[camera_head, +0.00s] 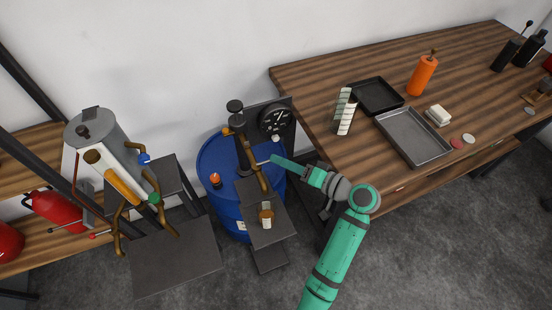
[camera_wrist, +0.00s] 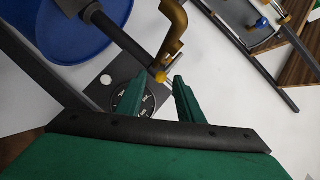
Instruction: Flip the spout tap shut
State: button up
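A brass spout (camera_head: 258,172) curves down from a dark upright pump on the blue drum (camera_head: 212,155). A thin pale lever (camera_head: 263,163) shows at the spout, beside my fingertips. My gripper (camera_head: 275,160) reaches in from the right at the spout's height. In the wrist view the brass spout (camera_wrist: 173,38) comes down from the top, its lower end (camera_wrist: 160,75) just ahead of the gap between my fingers. My gripper (camera_wrist: 157,84) is open there with nothing between the fingers. I cannot tell whether a finger touches the tap.
A round black gauge (camera_head: 275,120) stands behind the spout. A small amber bottle (camera_head: 266,215) stands on the dark step below it. A grey tank (camera_head: 110,140) with brass taps is at left. The wooden workbench (camera_head: 310,85) with trays is at right.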

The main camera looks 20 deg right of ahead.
jog(key=v, duration=0.7)
jog(key=shift+s, duration=0.1)
dwell(0.4)
